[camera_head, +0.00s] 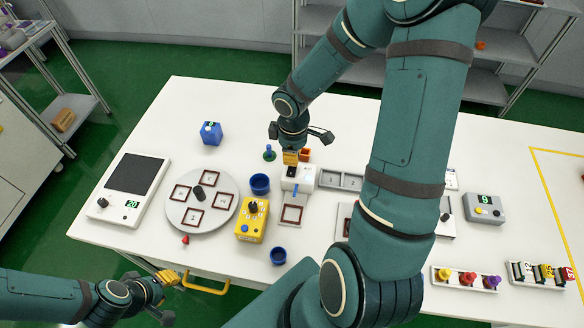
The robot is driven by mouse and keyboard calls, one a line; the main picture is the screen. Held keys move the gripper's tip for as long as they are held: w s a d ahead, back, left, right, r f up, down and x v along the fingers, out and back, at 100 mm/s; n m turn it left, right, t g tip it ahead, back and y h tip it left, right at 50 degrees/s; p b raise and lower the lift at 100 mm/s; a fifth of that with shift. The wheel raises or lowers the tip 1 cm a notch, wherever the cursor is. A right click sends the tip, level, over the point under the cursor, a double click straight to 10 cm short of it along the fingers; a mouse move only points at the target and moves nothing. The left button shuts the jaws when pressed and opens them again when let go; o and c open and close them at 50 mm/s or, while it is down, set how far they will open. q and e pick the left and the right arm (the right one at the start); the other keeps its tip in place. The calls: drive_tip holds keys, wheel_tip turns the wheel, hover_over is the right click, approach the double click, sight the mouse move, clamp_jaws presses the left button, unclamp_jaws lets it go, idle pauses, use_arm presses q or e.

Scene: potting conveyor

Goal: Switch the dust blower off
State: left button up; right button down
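I cannot tell for certain which device is the dust blower. A small white machine (299,178) with a dark top opening or knob stands at the table's middle, directly below my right gripper (291,150). That gripper points down, with a yellow part at its tip close to the machine's top. Its fingers are partly hidden, and contact is unclear. A yellow box (252,219) with a dark knob and small buttons stands left of the machine. My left gripper (172,298) is empty near the front edge, fingers apart.
Blue cups (260,184), a blue box (211,137) and peg trays (465,287) are around. My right arm covers much of the table's centre right.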

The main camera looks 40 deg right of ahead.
drive_tip(key=shift+f+b, duration=2.55)
drive_tip(key=shift+f, duration=0.15)
idle(1.4)
drive_tip(key=shift+r, duration=0.1)
idle(0.3)
wheel_tip(320, 180, up, 3)
drive_tip(key=p, duration=0.2)
drive_tip(key=shift+f+p, duration=0.2)
drive_tip(key=shift+p, duration=0.2)
drive_tip(key=shift+s+a+r+p, duration=0.1)
drive_tip(key=shift+r+p, duration=0.25)
drive_tip(key=shift+r, duration=0.1)
drive_tip(key=shift+s+a+r+p, duration=0.1)
drive_tip(key=shift+r+p, duration=0.2)
drive_tip(key=shift+r, duration=0.15)
drive_tip(key=shift+w+d+r+p, duration=0.15)
drive_tip(key=shift+d+r+p, duration=0.05)
drive_tip(key=shift+r+p, duration=1.1)
drive_tip(key=shift+r, duration=0.15)
